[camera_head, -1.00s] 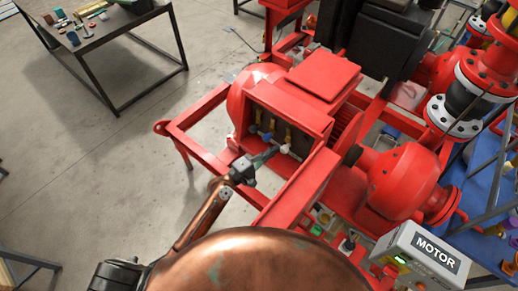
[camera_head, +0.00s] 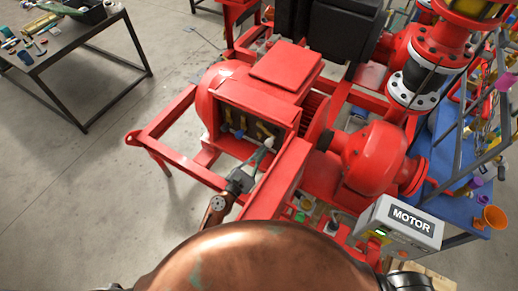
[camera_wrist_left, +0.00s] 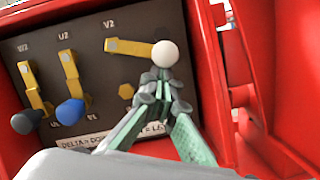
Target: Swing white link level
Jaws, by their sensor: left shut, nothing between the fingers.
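In the left wrist view, the white link is a yellow bar (camera_wrist_left: 128,47) with a round white knob (camera_wrist_left: 165,54) at its right end. The bar lies close to level under the V2 label, with a slight tilt in the picture. My left gripper (camera_wrist_left: 166,82) is shut, its fingertips just below the white knob; I cannot tell whether they touch it. In the head view my left gripper (camera_head: 261,158) reaches into the open front of the red motor terminal box (camera_head: 291,130). My right gripper is not in view.
Left of the white link, two more yellow links slant down, one with a blue knob (camera_wrist_left: 70,111) and one with a dark grey knob (camera_wrist_left: 26,122). A yellow hexagonal nut (camera_wrist_left: 126,91) sits below the white link's bar. The red box wall (camera_wrist_left: 212,75) is close right of my fingers.

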